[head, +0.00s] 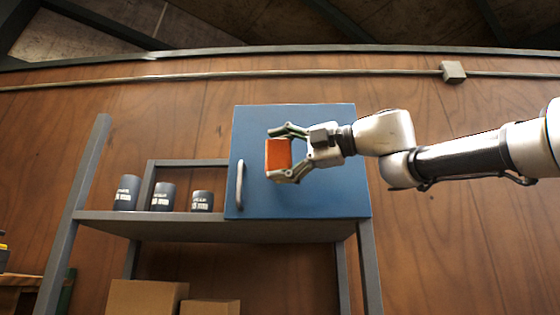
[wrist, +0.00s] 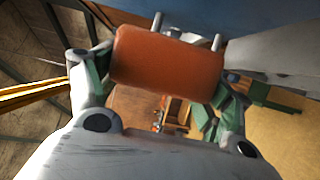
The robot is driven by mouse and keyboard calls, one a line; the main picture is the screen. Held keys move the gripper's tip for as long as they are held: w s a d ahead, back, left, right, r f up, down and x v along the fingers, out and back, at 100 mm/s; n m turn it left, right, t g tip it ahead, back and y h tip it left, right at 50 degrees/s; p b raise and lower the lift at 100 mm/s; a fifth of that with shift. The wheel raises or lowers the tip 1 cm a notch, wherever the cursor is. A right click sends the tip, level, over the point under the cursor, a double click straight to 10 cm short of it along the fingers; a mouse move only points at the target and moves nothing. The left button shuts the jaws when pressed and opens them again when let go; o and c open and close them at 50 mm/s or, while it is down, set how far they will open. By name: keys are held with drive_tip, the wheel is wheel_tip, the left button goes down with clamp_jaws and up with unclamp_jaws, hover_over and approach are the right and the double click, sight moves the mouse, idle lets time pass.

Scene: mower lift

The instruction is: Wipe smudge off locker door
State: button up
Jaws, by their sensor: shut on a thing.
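The blue locker door (head: 255,190) is closed, with a pale vertical handle (head: 240,184) at its left side. My gripper (head: 284,155) is in front of the door and shut on an orange block-like sponge (head: 278,154). In the wrist view the sponge (wrist: 168,60) lies between the two fingers, with part of the blue door (wrist: 250,15) close behind it. I cannot tell whether the sponge touches the door. No smudge shows on the visible part of the door; my gripper and the sponge cover some of it.
Dark labelled cans (head: 162,197) stand on the grey shelf (head: 140,221) left of the locker. Cardboard boxes (head: 145,297) sit below. A pipe with a junction box (head: 453,72) runs along the wooden wall above. The wall right of the locker is bare.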

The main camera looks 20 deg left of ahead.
drive_tip(key=shift+s, duration=0.2)
drive_tip(key=shift+s+d, duration=0.2)
drive_tip(key=shift+s, duration=0.5)
drive_tip(key=shift+s+d, duration=0.2)
drive_tip(key=shift+s, duration=0.5)
